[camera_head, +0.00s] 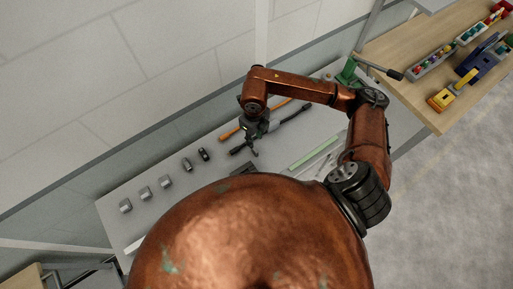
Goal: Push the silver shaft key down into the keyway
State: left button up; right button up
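My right gripper (254,148) hangs over the grey bench, pointing down, beside a dark tool (238,151) on the bench top. It is too small to tell whether its fingers are open or shut, or whether it holds anything. I cannot make out the silver shaft key or the keyway. A dark piece (243,169) shows just past the edge of my copper body, which hides the near middle of the bench. My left gripper is not in view.
Several small grey blocks (165,181) stand in a row on the grey bench (221,162). An orange-handled tool (230,134) lies behind the gripper. A green device (348,72) stands at the far end. A wooden table (395,45) holds coloured items.

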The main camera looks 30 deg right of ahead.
aim_at(254, 149)
notch_tip(254, 149, down, 3)
jog(key=m+p, duration=0.1)
jog(key=m, duration=0.2)
jog(key=shift+s, duration=0.1)
jog(key=f, duration=0.1)
jog(key=f+p, duration=0.1)
jog(key=f, duration=0.1)
jog(key=f+p, duration=0.1)
jog(key=shift+s+a+f, duration=0.15)
jog(key=shift+s+a, duration=0.05)
jog(key=shift+a, duration=0.1)
jog(key=shift+f, duration=0.5)
grip_shut()
